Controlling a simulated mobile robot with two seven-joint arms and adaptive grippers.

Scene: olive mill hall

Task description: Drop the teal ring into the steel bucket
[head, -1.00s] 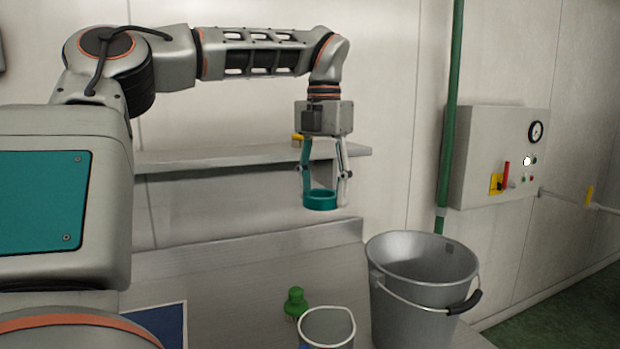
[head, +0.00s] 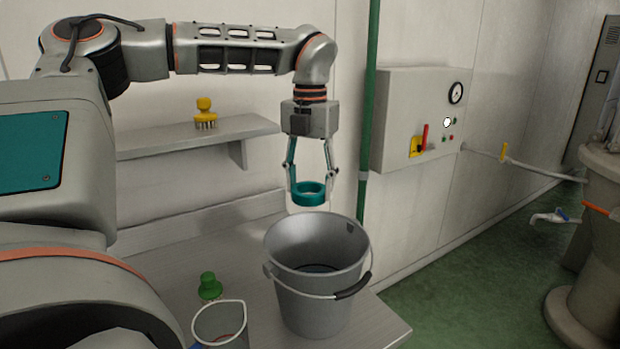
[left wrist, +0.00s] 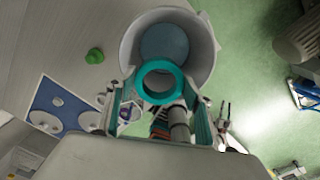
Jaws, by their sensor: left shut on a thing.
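The teal ring (head: 308,194) is held between the fingertips of my left gripper (head: 311,186), which is shut on it. In the head view the ring hangs above the mouth of the steel bucket (head: 318,290), near its back rim and apart from it. In the left wrist view the ring (left wrist: 143,82) overlaps the near part of the bucket's opening, and the bucket's wall (left wrist: 205,48) shows around it. The bucket stands upright on the bench with its handle down at the front right. My right gripper is not clearly seen.
A green-knobbed brush (head: 209,287) and a pale cup (head: 221,325) stand left of the bucket on the metal bench (head: 165,262). A green pipe (head: 368,120) runs up the wall behind the bucket.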

